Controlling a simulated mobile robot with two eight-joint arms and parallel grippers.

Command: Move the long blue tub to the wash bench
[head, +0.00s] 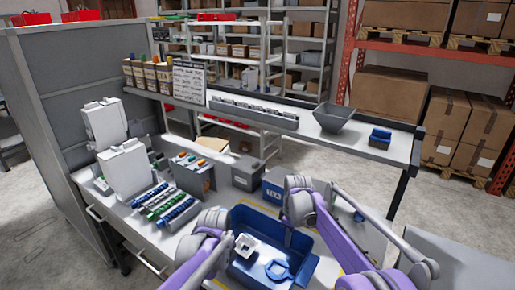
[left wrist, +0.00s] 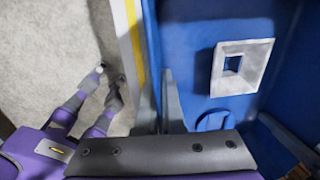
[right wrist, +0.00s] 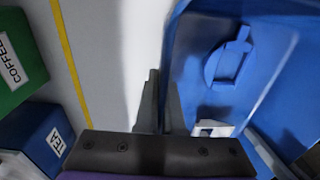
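The long blue tub (head: 285,232) stands on the near part of the workbench (head: 160,238). It holds a white square piece with an opening (head: 246,245) and a blue round item with a handle (head: 279,268). My left gripper (left wrist: 160,100) has one finger outside and one inside a tub wall (left wrist: 152,40), close together on it. My right gripper (right wrist: 161,100) likewise closes on the opposite wall (right wrist: 170,55). In the head view my arms hide the fingertips and parts of the tub. I cannot tell which surface is the wash bench.
Blue tea (right wrist: 45,140) and green coffee (right wrist: 18,62) boxes stand beside the tub. A raised shelf (head: 345,137) runs behind, bearing a grey hopper (head: 333,117). Racks of blue and green parts (head: 165,203) stand left. A grey surface (head: 465,262) lies at right.

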